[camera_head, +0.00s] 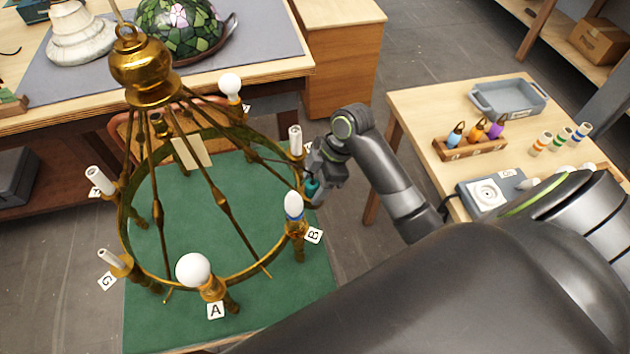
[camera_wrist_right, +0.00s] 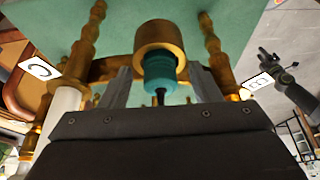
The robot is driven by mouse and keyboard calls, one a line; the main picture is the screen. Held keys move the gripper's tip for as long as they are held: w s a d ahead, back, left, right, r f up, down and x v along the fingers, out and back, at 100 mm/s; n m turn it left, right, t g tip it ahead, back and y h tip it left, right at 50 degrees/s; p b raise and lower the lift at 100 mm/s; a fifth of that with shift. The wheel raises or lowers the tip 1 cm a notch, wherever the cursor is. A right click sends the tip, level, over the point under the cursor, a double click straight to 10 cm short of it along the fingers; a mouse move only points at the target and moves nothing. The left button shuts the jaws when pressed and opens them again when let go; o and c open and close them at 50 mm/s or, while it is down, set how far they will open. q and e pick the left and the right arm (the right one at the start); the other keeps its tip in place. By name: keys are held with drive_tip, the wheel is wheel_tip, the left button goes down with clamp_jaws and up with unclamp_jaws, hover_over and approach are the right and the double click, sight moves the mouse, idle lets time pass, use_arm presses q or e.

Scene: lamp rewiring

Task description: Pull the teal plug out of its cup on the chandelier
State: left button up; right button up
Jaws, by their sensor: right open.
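The teal plug (camera_wrist_right: 160,72) sits in a brass cup (camera_wrist_right: 158,37) on the chandelier's underside, with a dark tip towards my wrist. In the head view the plug (camera_head: 312,187) is a small teal patch, partly hidden by my right gripper (camera_head: 318,190) at the right of the ring. In the wrist view my right gripper (camera_wrist_right: 162,88) is open, one finger on each side of the plug, with gaps visible. The brass chandelier (camera_head: 127,235) stands over a green mat. A dark jointed shape at the right of the wrist view looks like my left gripper (camera_wrist_right: 272,58); its jaws are unclear.
White bulbs (camera_head: 193,270) and lettered tags (camera_head: 215,310) surround the ring. A stained-glass shade (camera_head: 180,25) stands behind.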

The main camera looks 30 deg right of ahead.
drive_tip(key=shift+c, duration=0.4)
drive_tip(key=c, duration=0.5)
drive_tip(key=o, duration=0.6)
drive_tip(key=shift+r, duration=0.1)
